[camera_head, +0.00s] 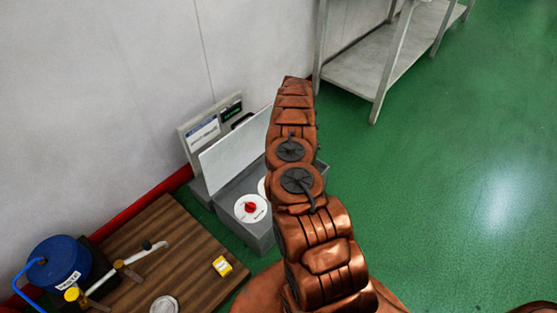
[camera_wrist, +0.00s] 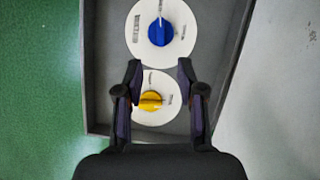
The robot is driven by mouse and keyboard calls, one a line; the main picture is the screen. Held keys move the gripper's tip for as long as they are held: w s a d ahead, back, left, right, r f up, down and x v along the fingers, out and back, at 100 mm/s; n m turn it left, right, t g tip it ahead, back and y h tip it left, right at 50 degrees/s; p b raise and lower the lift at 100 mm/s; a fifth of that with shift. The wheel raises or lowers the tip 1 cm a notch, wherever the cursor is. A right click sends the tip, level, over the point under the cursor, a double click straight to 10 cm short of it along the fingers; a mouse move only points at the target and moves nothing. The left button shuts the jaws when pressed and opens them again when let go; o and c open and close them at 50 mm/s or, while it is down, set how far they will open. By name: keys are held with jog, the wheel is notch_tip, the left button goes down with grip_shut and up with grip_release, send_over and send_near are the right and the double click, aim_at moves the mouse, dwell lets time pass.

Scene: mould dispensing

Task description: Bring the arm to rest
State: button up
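My arm shows copper-coloured in the head view, reaching up and away over the grey box (camera_head: 228,218) by the wall; it hides part of that box and my gripper. In the wrist view my gripper (camera_wrist: 160,72) is open, with its two fingers apart and nothing between their tips. Beyond the fingers is the box's grey panel (camera_wrist: 106,60), with a white disc bearing a blue knob (camera_wrist: 161,32) and a white disc bearing a yellow knob (camera_wrist: 151,101). I cannot tell how far the fingertips are from the panel. The head view also shows a red knob (camera_head: 250,207) on a white disc.
A metal shelf (camera_head: 375,55) stands at the top. Green floor (camera_head: 440,190) at the right is clear.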

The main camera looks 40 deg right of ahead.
dwell(0.3)
